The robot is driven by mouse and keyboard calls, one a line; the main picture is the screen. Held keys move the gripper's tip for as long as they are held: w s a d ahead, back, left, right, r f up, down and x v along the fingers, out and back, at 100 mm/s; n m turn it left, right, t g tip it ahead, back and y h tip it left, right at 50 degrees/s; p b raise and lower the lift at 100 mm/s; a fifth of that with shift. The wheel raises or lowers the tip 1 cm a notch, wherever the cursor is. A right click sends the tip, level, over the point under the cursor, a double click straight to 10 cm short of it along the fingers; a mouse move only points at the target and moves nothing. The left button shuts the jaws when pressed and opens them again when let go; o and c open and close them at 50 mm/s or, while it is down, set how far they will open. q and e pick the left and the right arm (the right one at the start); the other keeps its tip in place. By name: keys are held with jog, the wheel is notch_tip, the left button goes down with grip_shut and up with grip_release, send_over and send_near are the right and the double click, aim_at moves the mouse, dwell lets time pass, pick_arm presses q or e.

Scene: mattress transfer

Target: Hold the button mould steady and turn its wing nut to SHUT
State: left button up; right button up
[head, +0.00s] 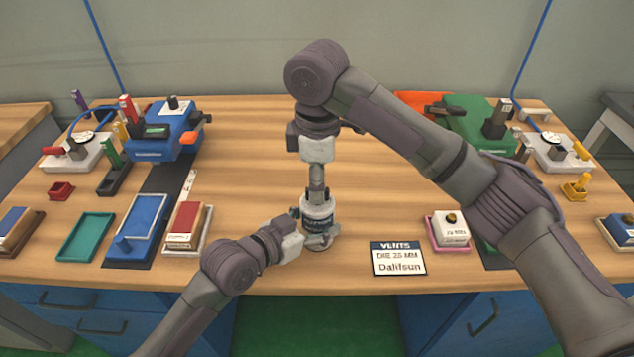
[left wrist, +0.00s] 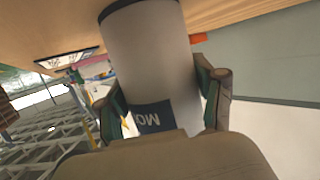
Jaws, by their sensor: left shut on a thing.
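The button mould (head: 318,226) is a pale grey cylinder with a dark blue label, upright near the table's front edge. My left gripper (head: 306,232) comes in from the left and is shut around its body. In the left wrist view the mould (left wrist: 150,55) stands between the green-padded fingers of the left gripper (left wrist: 163,100), with part of its label showing. My right gripper (head: 317,186) points straight down over the mould's top. The wing nut is hidden there, and I cannot tell whether the right fingers hold it. No SHUT mark is readable.
A sign reading "VENTS DIE 25 MM Dalifsun" (head: 398,258) is right of the mould. A pink tray (head: 450,244) with a white block is farther right. A green tray (head: 86,238) and a blue tray (head: 137,228) lie left. The table (head: 245,160) is clear behind the mould.

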pick_arm(q)
jog(key=shift+r, duration=0.15)
pick_arm(e)
notch_tip(320, 180, up, 11)
jog(key=shift+r, duration=0.2)
pick_arm(q)
jog(key=o, duration=1.8)
jog(key=shift+o, duration=0.2)
